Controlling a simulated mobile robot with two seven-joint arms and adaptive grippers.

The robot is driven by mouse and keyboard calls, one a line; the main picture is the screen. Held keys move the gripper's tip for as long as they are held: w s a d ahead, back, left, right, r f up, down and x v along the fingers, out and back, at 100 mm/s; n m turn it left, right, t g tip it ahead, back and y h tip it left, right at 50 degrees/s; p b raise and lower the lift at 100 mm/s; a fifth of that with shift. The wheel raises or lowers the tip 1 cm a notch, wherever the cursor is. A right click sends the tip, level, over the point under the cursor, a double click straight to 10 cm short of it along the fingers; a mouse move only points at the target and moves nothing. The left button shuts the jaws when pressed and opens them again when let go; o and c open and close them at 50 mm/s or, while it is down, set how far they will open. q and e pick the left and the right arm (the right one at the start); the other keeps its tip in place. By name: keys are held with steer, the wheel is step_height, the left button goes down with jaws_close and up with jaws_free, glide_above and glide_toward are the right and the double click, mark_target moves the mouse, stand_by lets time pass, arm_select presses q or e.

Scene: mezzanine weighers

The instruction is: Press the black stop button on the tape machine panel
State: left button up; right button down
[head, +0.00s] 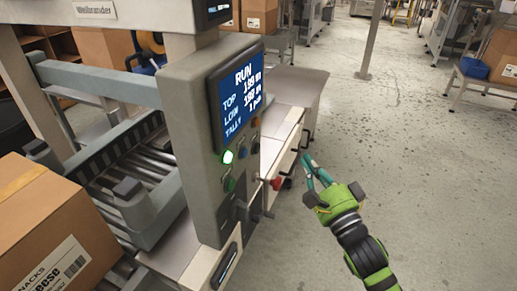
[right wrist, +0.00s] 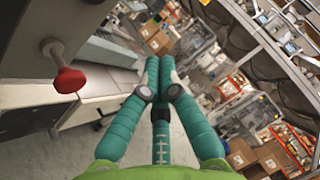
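The tape machine panel (head: 207,150) is a grey upright post with a blue screen (head: 240,95) reading RUN, TOP, LOW and TALLY. Below the screen are several small controls: a lit green one (head: 228,156), a dark one (head: 242,153) beside it, and a green one (head: 230,184) lower down. Which control is the black stop button is too small to tell surely. My right gripper (head: 309,164) is to the right of the panel, apart from it. In the right wrist view its teal fingers (right wrist: 159,68) meet at the tips, with nothing between them. My left gripper is out of view.
A red mushroom knob (head: 276,183) sticks out from the panel and shows in the right wrist view (right wrist: 68,80). A dark handle (head: 252,212) juts out below. A cardboard box (head: 40,215) stands by the rollers at left. Open floor (head: 400,130) lies to the right.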

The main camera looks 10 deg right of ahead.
mark_target(257, 148)
steer(key=w+a, duration=0.1)
steer(key=a, duration=0.1)
steer(key=w+a+b, duration=0.1)
steer(key=w+a, duration=0.1)
steer(key=a, duration=0.1)
steer(key=shift+w+a, duration=0.35)
steer(key=shift+w, duration=0.05)
steer(key=shift+w+a, duration=0.55)
steer(key=shift+a, duration=0.25)
stand_by(0.6)
steer(key=shift+w+a, duration=0.25)
steer(key=shift+a, duration=0.1)
steer(key=shift+w+a, duration=0.2)
steer(key=shift+a, duration=0.15)
stand_by(0.7)
steer(key=shift+d, duration=0.1)
steer(key=shift+s+d+p, duration=0.35)
steer(key=shift+s+d, duration=0.15)
steer(key=shift+d, duration=0.1)
